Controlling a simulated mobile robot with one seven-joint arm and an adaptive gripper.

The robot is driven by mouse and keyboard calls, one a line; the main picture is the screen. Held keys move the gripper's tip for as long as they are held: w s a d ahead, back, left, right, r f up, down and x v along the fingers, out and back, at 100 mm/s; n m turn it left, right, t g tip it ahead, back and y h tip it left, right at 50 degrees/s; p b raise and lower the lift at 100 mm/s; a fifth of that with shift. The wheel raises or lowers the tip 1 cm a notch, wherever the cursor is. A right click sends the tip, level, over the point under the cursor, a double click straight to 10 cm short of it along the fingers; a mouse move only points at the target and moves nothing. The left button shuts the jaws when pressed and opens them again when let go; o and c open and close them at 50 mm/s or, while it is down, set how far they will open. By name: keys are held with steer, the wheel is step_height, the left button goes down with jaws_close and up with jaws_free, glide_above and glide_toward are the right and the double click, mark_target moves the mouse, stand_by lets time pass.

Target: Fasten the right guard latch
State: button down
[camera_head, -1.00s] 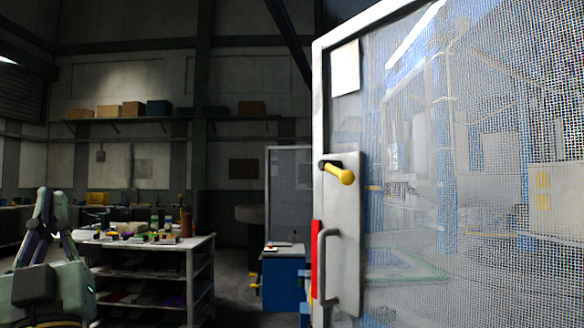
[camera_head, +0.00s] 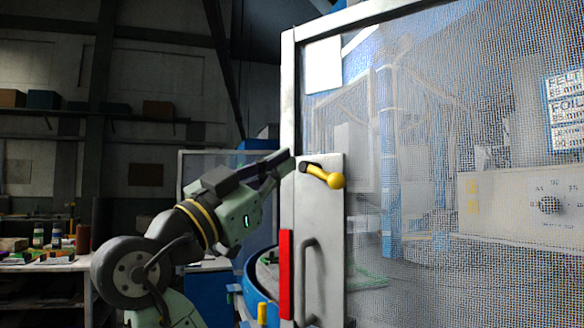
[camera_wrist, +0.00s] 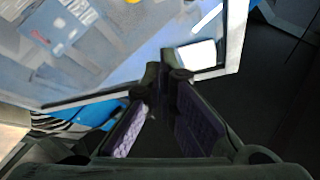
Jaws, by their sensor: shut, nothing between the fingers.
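The guard latch is a yellow lever with a round knob (camera_head: 335,180) on a grey plate (camera_head: 328,222) at the left edge of the mesh guard door (camera_head: 430,130). It slants down to the right from its dark pivot. My gripper (camera_head: 284,161) is shut and empty. In the head view its tips appear at the door frame's left edge, just left of the pivot; I cannot tell whether they touch. In the wrist view my gripper (camera_wrist: 164,72) points toward a pale frame and a glazed panel. A small yellow patch shows at the top there, perhaps the knob.
A grey pull handle (camera_head: 307,280) and a red strip (camera_head: 286,275) are below the latch. A blue round-topped unit (camera_head: 258,280) stands behind my arm. A workbench with small items (camera_head: 40,258) is at the far left.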

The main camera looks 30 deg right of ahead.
steer(key=shift+s+d+r+m+g, duration=0.1)
steer(key=shift+s+d+m+g, duration=0.4)
steer(key=shift+g, duration=0.4)
step_height(320, 180, up, 5)
steer(key=p, duration=0.5)
glide_above(325, 175)
steer(key=s+a, duration=0.2)
steer(key=s, duration=0.2)
steer(key=f, duration=0.1)
steer(key=w+f, duration=0.2)
steer(key=f, duration=0.1)
steer(key=shift+p, duration=0.3)
steer(key=shift+f, duration=0.15)
